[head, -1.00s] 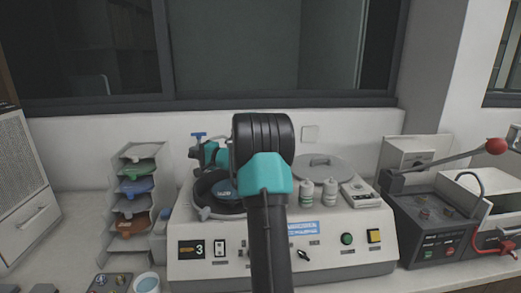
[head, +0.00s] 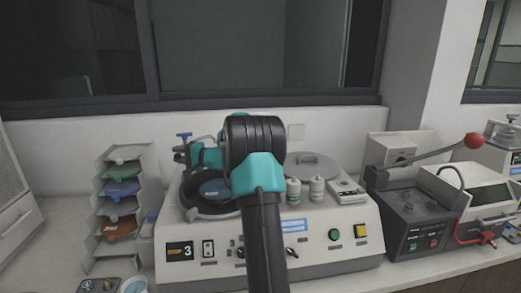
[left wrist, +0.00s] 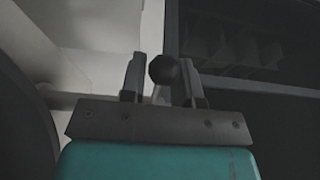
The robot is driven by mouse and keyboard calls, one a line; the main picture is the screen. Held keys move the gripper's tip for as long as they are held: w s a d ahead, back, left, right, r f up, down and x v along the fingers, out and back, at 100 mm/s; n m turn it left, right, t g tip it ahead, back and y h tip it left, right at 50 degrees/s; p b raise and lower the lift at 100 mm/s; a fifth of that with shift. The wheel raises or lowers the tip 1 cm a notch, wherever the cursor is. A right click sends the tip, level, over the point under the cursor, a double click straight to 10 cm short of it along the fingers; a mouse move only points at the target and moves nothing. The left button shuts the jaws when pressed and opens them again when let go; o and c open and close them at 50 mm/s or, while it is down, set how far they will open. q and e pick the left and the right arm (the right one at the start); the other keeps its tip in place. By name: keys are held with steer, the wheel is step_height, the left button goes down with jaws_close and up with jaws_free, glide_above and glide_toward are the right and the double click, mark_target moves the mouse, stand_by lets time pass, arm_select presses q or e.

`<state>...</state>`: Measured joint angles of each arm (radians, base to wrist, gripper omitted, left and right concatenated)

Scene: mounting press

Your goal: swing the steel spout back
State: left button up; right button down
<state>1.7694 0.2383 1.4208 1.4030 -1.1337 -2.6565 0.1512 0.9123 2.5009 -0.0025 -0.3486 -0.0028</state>
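The steel spout shows in the left wrist view as a grey rod (left wrist: 68,101) running behind my gripper. A round black knob (left wrist: 164,69) sits between the fingers there; whether it belongs to the spout I cannot tell. My left gripper (left wrist: 161,80) has its fingers apart on either side of the knob, with a small gap at the left finger. In the head view the left gripper (head: 180,154) is small, above the rear left of the bowl, beside a blue tap handle (head: 184,135). My dark arm hides part of the machine. My right gripper is not in view.
The machine (head: 213,271) has a dark round bowl (head: 193,207) with a blue disc, a grey lid (head: 318,160) and two white bottles. A rack of coloured trays (head: 102,246) stands left. A press with a red-knobbed lever (head: 473,141) stands right.

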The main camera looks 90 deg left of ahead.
arm_select(q)
steer(key=shift+o, duration=1.3)
steer(key=shift+w+a, duration=0.2)
steer(key=shift+w, duration=0.05)
steer(key=v, duration=1.7)
steer(key=shift+w, duration=0.2)
steer(key=shift+f, duration=0.1)
